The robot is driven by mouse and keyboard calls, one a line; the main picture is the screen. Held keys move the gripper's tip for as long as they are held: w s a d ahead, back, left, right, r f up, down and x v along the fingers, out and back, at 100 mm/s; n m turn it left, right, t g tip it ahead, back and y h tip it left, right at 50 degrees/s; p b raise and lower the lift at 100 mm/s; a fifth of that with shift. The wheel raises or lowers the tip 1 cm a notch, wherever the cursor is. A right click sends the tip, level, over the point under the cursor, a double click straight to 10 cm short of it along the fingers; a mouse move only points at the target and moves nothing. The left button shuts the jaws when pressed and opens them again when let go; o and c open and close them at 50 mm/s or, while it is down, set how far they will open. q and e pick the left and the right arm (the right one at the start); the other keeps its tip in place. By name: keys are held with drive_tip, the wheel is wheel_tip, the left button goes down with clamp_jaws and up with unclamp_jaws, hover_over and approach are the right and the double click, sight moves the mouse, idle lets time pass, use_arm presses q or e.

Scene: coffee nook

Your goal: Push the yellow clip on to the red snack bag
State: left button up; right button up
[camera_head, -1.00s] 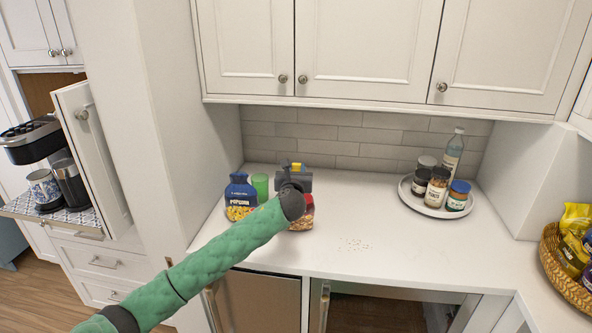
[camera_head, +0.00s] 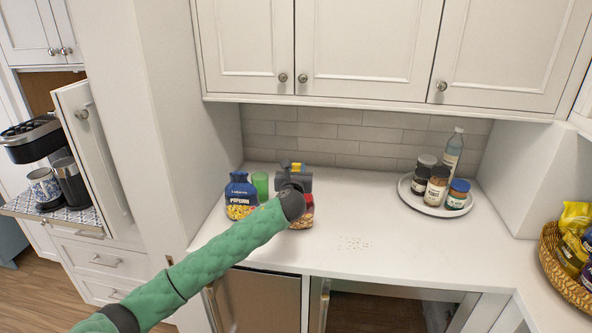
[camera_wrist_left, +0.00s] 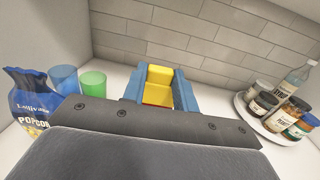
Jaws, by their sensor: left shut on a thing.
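My left gripper (camera_head: 298,176) is over the back left of the counter. In the left wrist view, its two blue fingers are shut on the yellow clip (camera_wrist_left: 159,75). The clip's yellow top also shows in the head view (camera_head: 297,167). The red snack bag (camera_head: 304,216) stands on the counter below the gripper, partly hidden by my green left arm. In the left wrist view a reddish-orange patch shows under the clip between the fingers. I cannot tell whether the clip touches the bag. My right gripper is not in view.
A blue popcorn bag (camera_head: 240,195) and a green cup (camera_head: 260,186) stand left of the gripper. A blue cup (camera_wrist_left: 64,79) shows beside them. A round tray (camera_head: 408,192) with jars and a bottle stands at the right. The counter's middle is clear except for crumbs (camera_head: 355,243).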

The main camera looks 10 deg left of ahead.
use_arm(q)
drive_tip(key=shift+f, duration=1.45)
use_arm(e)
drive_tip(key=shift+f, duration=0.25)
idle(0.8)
use_arm(q)
drive_tip(key=o, duration=1)
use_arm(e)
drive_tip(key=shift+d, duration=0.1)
use_arm(q)
drive_tip(key=s+b, duration=0.3)
drive_tip(key=s, duration=0.4)
drive_tip(key=shift+s+d+b, duration=0.15)
drive_tip(key=shift+s+b, duration=0.2)
drive_tip(key=shift+s, duration=0.05)
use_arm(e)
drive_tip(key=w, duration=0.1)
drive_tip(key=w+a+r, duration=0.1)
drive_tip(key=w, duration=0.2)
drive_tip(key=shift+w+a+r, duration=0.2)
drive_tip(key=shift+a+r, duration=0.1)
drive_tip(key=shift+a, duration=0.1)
